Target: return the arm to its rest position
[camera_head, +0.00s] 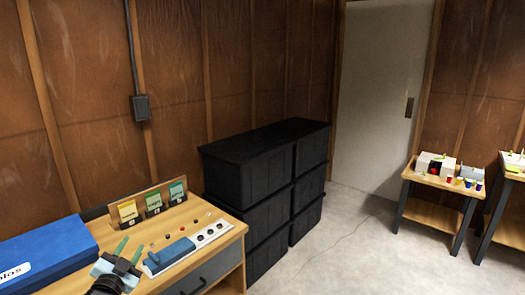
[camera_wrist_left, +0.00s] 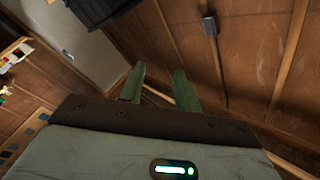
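My left gripper (camera_head: 130,249) is at the lower left of the head view, in front of the wooden workbench (camera_head: 232,233) and near the blue box. Its two green fingers point up and away. In the left wrist view the fingers of my left gripper (camera_wrist_left: 160,84) stand apart with nothing between them. Behind them are the wood-panelled wall and a grey wall box (camera_wrist_left: 209,27). My right gripper is in neither view.
A blue box (camera_head: 45,255), a blue-handled tool (camera_head: 170,252) and several small cards (camera_head: 153,203) are on the bench. Black stacked crates (camera_head: 262,185) stand right of it. Open floor (camera_head: 350,245) lies beyond, with side tables (camera_head: 440,178) at the right.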

